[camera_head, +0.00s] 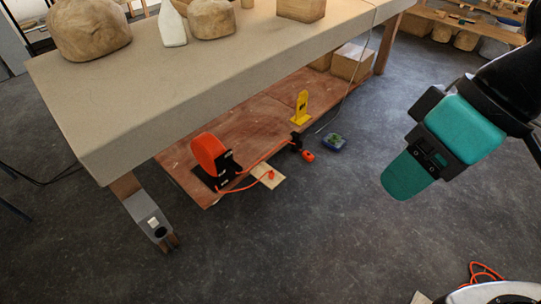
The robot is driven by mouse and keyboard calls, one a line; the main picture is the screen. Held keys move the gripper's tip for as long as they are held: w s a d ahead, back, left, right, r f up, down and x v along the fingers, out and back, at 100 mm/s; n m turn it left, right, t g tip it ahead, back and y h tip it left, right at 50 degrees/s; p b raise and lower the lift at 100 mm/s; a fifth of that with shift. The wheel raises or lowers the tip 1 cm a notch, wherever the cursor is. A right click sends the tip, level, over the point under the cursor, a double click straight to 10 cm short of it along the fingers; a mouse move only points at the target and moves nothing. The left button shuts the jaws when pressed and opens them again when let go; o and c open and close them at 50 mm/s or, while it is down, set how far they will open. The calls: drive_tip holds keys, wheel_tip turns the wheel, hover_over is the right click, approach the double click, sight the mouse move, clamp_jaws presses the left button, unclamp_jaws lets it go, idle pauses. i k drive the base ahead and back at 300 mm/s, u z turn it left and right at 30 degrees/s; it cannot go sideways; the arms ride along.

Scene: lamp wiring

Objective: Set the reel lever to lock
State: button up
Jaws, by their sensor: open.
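The orange cable reel (208,157) stands upright in a black frame on the low reddish-brown board under the table. Black parts with small pale marks show on its right side. The reel lever is too small to tell apart there, and so is its setting. An orange cord (242,187) runs from the reel across the board's edge. My gripper (405,178), teal and black, hangs in the air at the right, well apart from the reel. It is open, and nothing shows in it.
The thick tabletop (170,90) overhangs the low board (262,125). A table leg (146,215) stands left. The grey floor in front is mostly clear.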

sight(236, 167)
drive_tip(key=z, duration=0.25)
drive_tip(key=i, duration=0.9)
drive_tip(key=u, duration=0.1)
